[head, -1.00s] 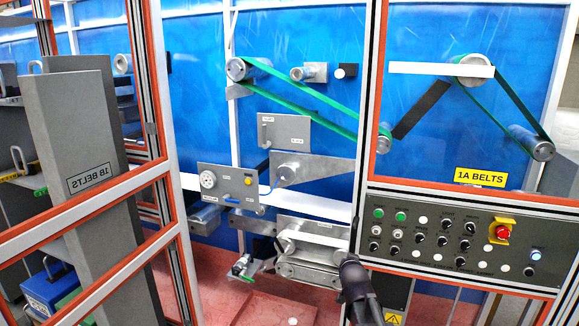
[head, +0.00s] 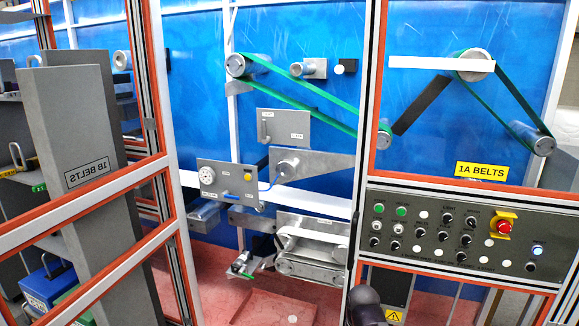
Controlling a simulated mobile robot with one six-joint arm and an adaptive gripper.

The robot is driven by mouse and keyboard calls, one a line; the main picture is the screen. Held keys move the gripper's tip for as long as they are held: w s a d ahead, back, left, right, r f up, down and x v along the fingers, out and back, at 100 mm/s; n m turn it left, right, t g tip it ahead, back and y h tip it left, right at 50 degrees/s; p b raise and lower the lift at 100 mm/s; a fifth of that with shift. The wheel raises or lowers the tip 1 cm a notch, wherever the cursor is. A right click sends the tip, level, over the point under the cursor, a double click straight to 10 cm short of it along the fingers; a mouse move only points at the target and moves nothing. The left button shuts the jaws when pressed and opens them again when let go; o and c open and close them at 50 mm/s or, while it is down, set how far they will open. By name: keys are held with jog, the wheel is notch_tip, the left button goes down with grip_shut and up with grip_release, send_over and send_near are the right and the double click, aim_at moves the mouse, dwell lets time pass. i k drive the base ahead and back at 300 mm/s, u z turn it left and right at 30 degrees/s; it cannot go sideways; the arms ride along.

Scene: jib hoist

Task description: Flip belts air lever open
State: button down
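A grey plate (head: 297,136) with a small upright handle (head: 264,130) at its left is mounted on the blue back wall. Below it is a grey panel (head: 225,187) with a round gauge (head: 207,175), a yellow button (head: 248,177) and a blue air hose (head: 268,186). The labels are too small to read, so I cannot tell which fitting is the belts air lever. A dark rounded end part of my arm, seemingly my gripper (head: 364,303), shows at the bottom edge, well below and right of both. Its fingers cannot be made out.
An orange-edged frame post (head: 366,130) stands right of the opening. The control panel (head: 455,237) with a red emergency stop (head: 502,230) is at the right. A grey column (head: 78,150) labelled 1B BELTS stands left. Green belts (head: 310,93) and rollers are above; a small conveyor unit (head: 312,250) is below.

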aim_at(226, 194)
jog(key=k, duration=0.65)
jog(key=u, duration=0.6)
jog(key=i, duration=1.9)
jog(key=z, duration=0.45)
